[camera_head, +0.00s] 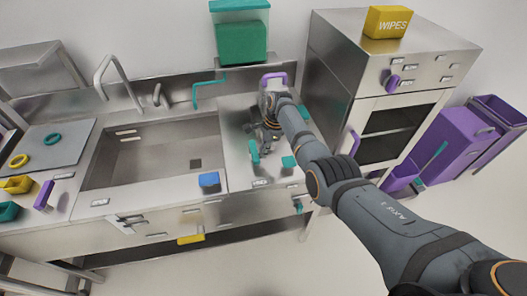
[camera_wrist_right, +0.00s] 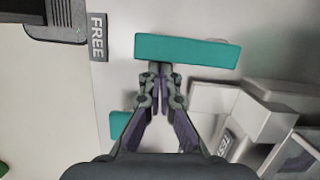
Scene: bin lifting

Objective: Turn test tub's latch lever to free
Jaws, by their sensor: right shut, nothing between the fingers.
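The teal latch lever (camera_wrist_right: 187,50) shows as a bar across the upper middle of the right wrist view. A grey plate (camera_wrist_right: 98,37) reading FREE lies to its left. In the head view the lever seems to be the upright teal piece (camera_head: 254,152) on the steel counter. My right gripper (camera_wrist_right: 158,76) is shut and empty, its fingertips at the lever's lower edge in the wrist view; I cannot tell whether they touch it. In the head view my right gripper (camera_head: 266,143) points down over the counter beside the teal piece. My left gripper is not in view.
A grey box-like fixture (camera_wrist_right: 240,108) with a small label (camera_wrist_right: 226,143) stands right of my fingers. Another teal block (camera_head: 288,161) is close by. The sink (camera_head: 150,150) lies left, with a blue block (camera_head: 209,180) at its edge. A steel cabinet (camera_head: 335,60) stands right.

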